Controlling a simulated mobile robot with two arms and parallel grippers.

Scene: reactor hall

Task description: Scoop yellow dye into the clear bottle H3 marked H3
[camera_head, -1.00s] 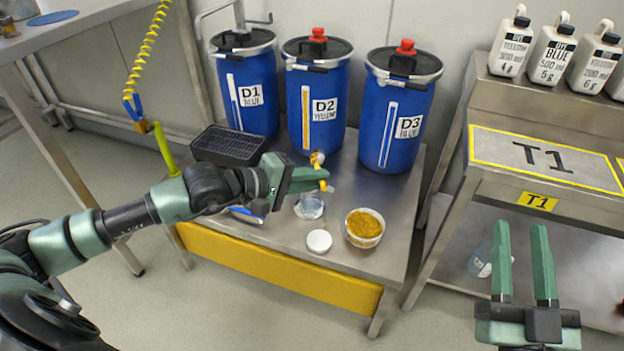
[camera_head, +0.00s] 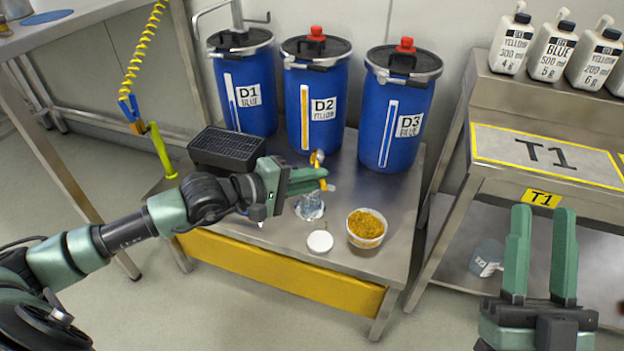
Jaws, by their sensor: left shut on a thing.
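My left gripper (camera_head: 322,179) is shut on a small yellow tool, seemingly a scoop (camera_head: 317,158), mostly hidden by the fingers. It is held over a clear open bottle (camera_head: 311,207) on the low steel table; any marking on the bottle cannot be read. A white bowl of yellow dye (camera_head: 366,226) stands right of the bottle. A round white lid (camera_head: 320,241) lies in front of the bottle. I cannot tell whether dye is in the scoop. My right gripper (camera_head: 540,215) is open and empty, in front of the T1 bench.
Blue drums D1 (camera_head: 242,85), D2 (camera_head: 315,95) and D3 (camera_head: 396,110) stand along the table's back. A black grated tray (camera_head: 228,147) is at its left. Another clear bottle (camera_head: 486,258) is on the T1 bench's lower shelf (camera_head: 545,280). White jugs (camera_head: 551,50) stand above.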

